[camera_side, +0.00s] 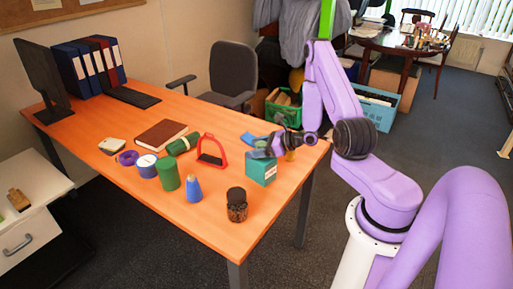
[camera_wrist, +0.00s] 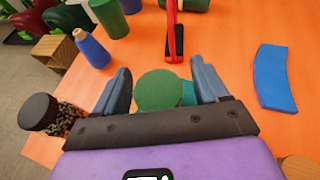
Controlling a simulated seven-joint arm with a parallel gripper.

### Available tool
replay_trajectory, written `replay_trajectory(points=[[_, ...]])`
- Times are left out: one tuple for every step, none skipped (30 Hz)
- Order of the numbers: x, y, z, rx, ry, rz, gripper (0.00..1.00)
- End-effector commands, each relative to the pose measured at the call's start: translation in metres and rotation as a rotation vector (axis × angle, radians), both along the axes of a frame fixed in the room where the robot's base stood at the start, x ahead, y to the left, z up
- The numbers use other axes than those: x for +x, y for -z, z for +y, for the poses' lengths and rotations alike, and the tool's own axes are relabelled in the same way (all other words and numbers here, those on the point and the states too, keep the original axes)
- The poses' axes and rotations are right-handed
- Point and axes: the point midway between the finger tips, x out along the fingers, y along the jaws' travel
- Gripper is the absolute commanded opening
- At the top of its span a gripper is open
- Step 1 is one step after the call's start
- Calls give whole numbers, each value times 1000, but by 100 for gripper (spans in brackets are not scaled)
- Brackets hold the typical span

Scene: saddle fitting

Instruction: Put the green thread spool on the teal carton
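The green thread spool (camera_wrist: 160,90) shows in the wrist view as a round green top between my fingers. It appears to stand on the teal carton (camera_wrist: 189,94), a little of which shows beside it. In the side view the teal carton (camera_side: 262,172) stands near the table's right end, and my gripper (camera_side: 264,151) is low over its top and hides the spool. In the wrist view my gripper (camera_wrist: 163,82) has its blue fingers spread on either side of the spool, with a visible gap on the right. Contact beneath the spool is hidden.

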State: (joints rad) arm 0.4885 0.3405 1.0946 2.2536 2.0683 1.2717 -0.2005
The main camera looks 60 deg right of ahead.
Motion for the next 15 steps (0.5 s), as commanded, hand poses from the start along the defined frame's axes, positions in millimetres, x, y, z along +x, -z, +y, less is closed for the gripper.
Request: replay_trajectory(points=[[0,0,0,0,0,0,73],[0,0,0,0,0,0,73],[0,-1,0,0,0,0,73],[0,-1,0,-1,0,0,73],[0,-3,0,-1,0,0,73],[-1,-4,-1,-1,1,0,73],[-4,-5,-3,-1,3,0,73],[-8,-7,-4,0,5,0,73],[-13,-9,-6,1,6,1,73],[-17,-11,-7,1,6,1,73],[-22,-13,-9,1,6,1,73],[-29,-16,-11,0,8,0,73],[-35,-18,-13,0,8,0,73],[-40,-21,-15,1,7,1,73],[-48,-24,-18,0,8,1,73]])
